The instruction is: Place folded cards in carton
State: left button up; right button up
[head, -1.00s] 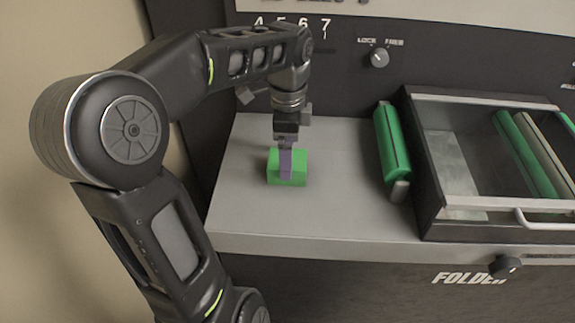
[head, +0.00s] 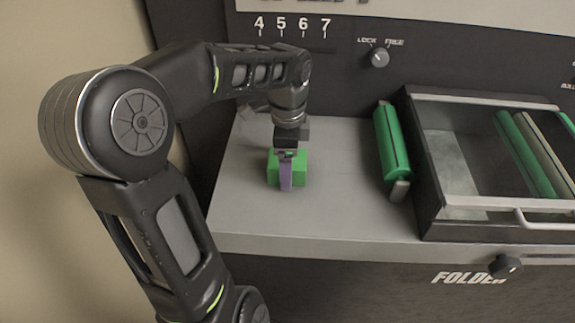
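My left gripper (head: 286,172) points straight down at a small green box-shaped thing (head: 300,158) on the grey worktop. I cannot tell whether this is the carton or folded cards. A narrow purple strip (head: 285,182) runs down the near face of the green thing, directly below the gripper. I cannot tell whether it is a fingertip or a held piece. The gripper's opening and the far side of the green thing are hidden. No clearly recognisable folded cards show. My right gripper is not in view.
A green roller (head: 390,145) lies right of the gripper on the worktop (head: 330,215). Beyond it stands a dark framed bay (head: 430,195) with green and pale rollers and a handle (head: 535,218). A panel with a lock/free knob (head: 379,57) rises behind. The worktop's front is clear.

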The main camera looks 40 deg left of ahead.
pick_arm(q)
jog(key=c, duration=1.7)
notch_tip(320, 180, up, 10)
jog(key=shift+r+p, duration=0.1)
jog(key=shift+p, duration=0.3)
